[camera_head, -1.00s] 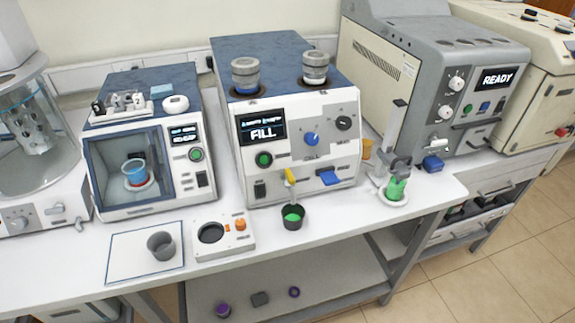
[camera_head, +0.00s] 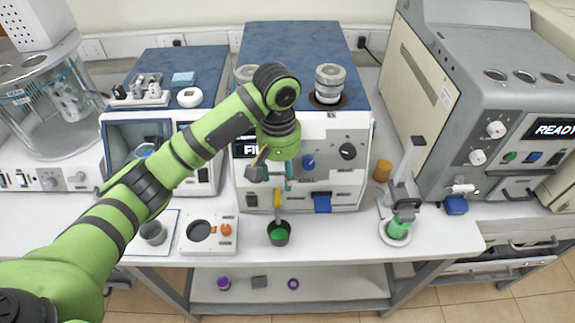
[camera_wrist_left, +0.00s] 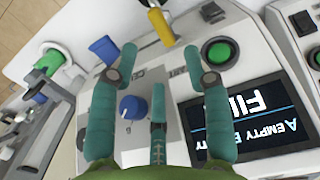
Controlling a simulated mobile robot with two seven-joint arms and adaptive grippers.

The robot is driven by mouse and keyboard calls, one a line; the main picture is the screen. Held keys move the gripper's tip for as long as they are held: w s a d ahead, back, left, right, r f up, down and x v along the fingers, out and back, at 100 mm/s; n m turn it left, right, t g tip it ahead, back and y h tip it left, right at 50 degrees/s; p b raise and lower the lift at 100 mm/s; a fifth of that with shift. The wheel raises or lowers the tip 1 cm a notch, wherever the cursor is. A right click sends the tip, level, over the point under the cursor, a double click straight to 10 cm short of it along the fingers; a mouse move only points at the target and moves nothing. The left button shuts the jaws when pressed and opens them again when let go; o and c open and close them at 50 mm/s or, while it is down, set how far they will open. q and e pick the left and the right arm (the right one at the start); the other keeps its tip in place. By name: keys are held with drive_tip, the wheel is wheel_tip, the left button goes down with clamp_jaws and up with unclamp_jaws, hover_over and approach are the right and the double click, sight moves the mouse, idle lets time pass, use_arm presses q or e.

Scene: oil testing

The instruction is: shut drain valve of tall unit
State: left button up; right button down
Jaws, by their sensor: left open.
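The unit in the middle (camera_head: 345,185), with a blue top and a screen reading FILL, has a yellow valve lever (camera_head: 277,197) low on its front. In the left wrist view the yellow lever (camera_wrist_left: 160,27) is at the top, beyond my fingertips. A black cup with green contents (camera_head: 279,233) stands below the valve. My left gripper (camera_head: 272,172) is open and empty, in front of the panel and just above the lever, apart from it. Its teal fingers (camera_wrist_left: 160,62) spread toward the lever in the wrist view. My right gripper is not in view.
A blue knob (camera_wrist_left: 131,107) and green button (camera_wrist_left: 216,54) are close around my fingers. A blue tab (camera_head: 322,202) sits right of the lever. A stand with a green item (camera_head: 398,228) is at right, an orange-buttoned plate (camera_head: 225,246) at left.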

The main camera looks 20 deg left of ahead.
sight(279, 196)
use_arm(q)
drive_tip(key=shift+w+a+r, duration=0.15)
drive_tip(key=shift+w+r, duration=0.05)
drive_tip(key=shift+r, duration=0.05)
drive_tip(key=shift+s+d+f, duration=0.2)
drive_tip(key=shift+s+f, duration=0.8)
drive_tip(key=shift+s, duration=0.25)
wheel_tip(279, 196, down, 2)
drive_tip(key=shift+w+f+p, duration=0.15)
drive_tip(key=shift+f+p, duration=0.1)
drive_tip(key=shift+p, duration=0.25)
drive_tip(key=shift+w+f, duration=0.25)
drive_tip(key=shift+f, duration=0.55)
drive_tip(key=c, duration=0.6)
clamp_jaws()
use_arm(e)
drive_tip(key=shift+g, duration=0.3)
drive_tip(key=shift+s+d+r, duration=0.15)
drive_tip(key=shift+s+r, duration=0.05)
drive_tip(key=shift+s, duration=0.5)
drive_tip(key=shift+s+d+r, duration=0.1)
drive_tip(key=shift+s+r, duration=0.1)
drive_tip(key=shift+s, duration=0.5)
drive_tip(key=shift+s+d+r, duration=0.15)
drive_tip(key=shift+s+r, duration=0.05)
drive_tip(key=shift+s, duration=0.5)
